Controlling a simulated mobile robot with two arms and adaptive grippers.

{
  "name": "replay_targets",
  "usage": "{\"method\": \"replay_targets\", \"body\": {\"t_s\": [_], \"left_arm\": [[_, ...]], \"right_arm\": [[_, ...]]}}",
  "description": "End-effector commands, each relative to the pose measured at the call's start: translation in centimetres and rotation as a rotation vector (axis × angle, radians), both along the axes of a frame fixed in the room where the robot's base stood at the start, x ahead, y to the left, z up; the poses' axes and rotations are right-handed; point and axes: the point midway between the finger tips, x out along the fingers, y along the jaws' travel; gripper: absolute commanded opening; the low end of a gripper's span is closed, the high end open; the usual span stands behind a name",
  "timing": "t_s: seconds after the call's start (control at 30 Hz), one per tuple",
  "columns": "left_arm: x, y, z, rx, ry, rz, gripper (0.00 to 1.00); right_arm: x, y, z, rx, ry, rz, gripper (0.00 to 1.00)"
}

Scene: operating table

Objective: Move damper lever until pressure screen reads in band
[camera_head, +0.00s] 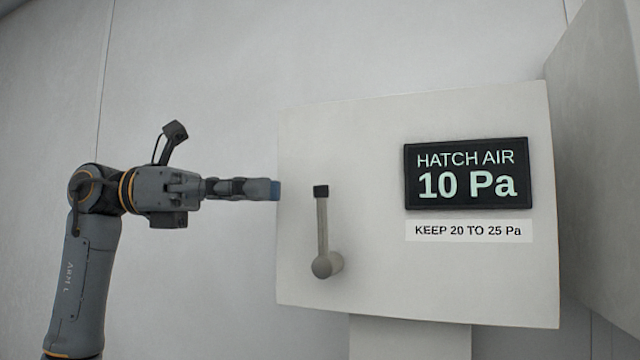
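The damper lever (322,228) is a thin grey bar on the front of a pale box. It stands nearly upright, with a black end piece (321,191) at the top and a round grey hub at the bottom. The pressure screen (466,174) is black and reads HATCH AIR 10 Pa. A label (468,231) under it reads KEEP 20 TO 25 Pa. My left gripper (274,190) points right, its blue fingertips left of the black end piece and apart from it in the picture. Seen side-on, its finger opening cannot be made out. My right gripper is out of view.
The pale box (400,285) rests on a narrower pale pedestal (410,338). A large grey panel (600,170) stands close along the right. A plain pale wall (230,60) lies behind. The space above and below my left arm looks clear.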

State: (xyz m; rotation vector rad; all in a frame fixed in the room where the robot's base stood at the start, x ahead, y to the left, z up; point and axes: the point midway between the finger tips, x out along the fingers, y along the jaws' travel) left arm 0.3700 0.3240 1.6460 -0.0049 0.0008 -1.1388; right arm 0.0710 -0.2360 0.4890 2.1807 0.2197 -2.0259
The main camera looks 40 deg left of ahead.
Motion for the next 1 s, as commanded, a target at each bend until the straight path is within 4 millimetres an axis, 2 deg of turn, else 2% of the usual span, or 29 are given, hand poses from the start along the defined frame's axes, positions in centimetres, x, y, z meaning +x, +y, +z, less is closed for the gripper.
{"method": "replay_targets", "body": {"t_s": [0.03, 0.17, 0.33, 0.5, 0.8, 0.87, 0.93, 1.0], "left_arm": [[0.6, -1.2, 0.2, 0.003, 0.001, -0.003, 0.25], [1.7, -3.6, 0.2, 0.002, 0.002, -0.004, 0.25], [2.7, -5.9, 0.2, 0.001, 0.003, -0.002, 0.25], [3.3, -7.0, 0.1, 0.0, 0.001, -0.001, 0.25], [3.4, -7.2, 0.0, -0.001, 0.002, 0.0, 0.25], [3.4, -7.2, 0.0, -0.001, 0.002, 0.0, 0.15], [3.4, -7.2, 0.0, -0.001, 0.002, 0.0, 0.01], [3.4, -7.2, 0.0, -0.001, 0.002, 0.0, 0.0]], "right_arm": [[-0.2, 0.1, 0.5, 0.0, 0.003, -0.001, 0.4], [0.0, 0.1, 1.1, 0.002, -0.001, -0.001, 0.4], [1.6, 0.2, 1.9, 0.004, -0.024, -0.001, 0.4], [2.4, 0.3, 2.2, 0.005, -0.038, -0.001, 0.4], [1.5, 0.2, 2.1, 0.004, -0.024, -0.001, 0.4], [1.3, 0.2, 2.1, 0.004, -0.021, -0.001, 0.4], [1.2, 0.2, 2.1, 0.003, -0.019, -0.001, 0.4], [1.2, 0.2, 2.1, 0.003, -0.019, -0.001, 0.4]]}}
